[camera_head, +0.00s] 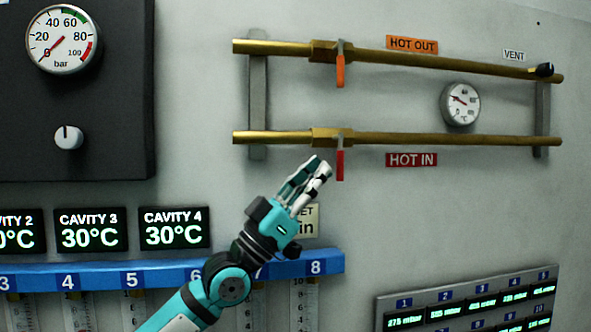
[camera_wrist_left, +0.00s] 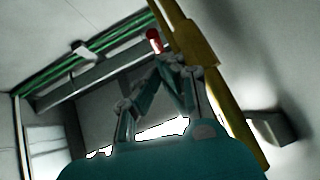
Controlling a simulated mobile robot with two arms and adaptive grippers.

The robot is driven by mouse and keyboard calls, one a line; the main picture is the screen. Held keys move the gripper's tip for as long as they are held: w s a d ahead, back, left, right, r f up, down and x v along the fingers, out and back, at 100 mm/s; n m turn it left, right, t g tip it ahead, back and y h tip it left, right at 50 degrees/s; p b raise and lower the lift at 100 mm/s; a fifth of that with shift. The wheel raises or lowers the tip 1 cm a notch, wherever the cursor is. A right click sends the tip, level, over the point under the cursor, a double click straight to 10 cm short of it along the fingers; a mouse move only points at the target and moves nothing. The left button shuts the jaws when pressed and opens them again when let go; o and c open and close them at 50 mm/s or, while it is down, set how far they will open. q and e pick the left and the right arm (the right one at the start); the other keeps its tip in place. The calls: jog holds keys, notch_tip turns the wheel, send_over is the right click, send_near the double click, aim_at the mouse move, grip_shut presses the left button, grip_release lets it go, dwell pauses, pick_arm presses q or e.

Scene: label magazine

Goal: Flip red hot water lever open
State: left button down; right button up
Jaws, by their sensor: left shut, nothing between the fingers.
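The red lever (camera_head: 340,164) hangs straight down from the valve on the lower brass pipe (camera_head: 430,140), beside the red HOT IN label (camera_head: 411,160). In the left wrist view the red lever (camera_wrist_left: 154,40) shows just beyond the fingertips, next to the brass pipe (camera_wrist_left: 215,75). My left gripper (camera_head: 320,166) is shut and empty, just left of the lever and slightly below the pipe. Its fingertips also show in the left wrist view (camera_wrist_left: 172,60). I cannot tell whether they touch the lever. My right gripper is out of view.
An orange lever (camera_head: 340,71) hangs from the upper pipe (camera_head: 440,64), beside the HOT OUT label (camera_head: 411,44). A small gauge (camera_head: 461,103) sits between the pipes. A blue numbered rail (camera_head: 110,275) and a label plate (camera_head: 309,220) are below, close to my arm.

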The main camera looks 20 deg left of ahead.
pick_arm(q)
jog(key=shift+w+d, duration=0.25)
jog(key=shift+w, duration=0.05)
jog(key=shift+f, duration=0.1)
jog(key=shift+f+t+b, duration=0.1)
jog(key=shift+t+b, duration=0.2)
jog(key=shift+t, duration=0.1)
jog(key=shift+d, duration=0.15)
